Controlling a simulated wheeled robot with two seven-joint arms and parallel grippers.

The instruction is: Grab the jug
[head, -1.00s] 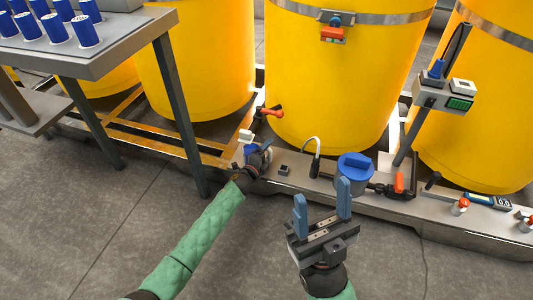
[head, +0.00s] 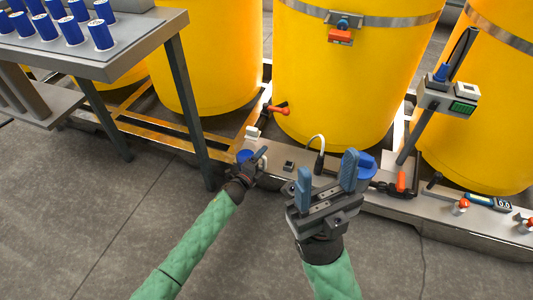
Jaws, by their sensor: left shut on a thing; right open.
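A small blue and white item (head: 245,156), which looks like the jug, sits at the left end of the grey skid ledge, mostly hidden by my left gripper (head: 260,155). My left gripper is shut on it. Whether it touches the ledge cannot be told. My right gripper (head: 327,177) is open and empty, fingers pointing up in the picture, in front of the ledge. It partly covers a blue-lidded round pot (head: 366,163) on the ledge.
Large yellow tanks (head: 345,80) stand behind the ledge. An orange-handled valve (head: 279,110), a curved spout (head: 318,150) and a meter on a post (head: 450,98) are near. The floor in front is clear.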

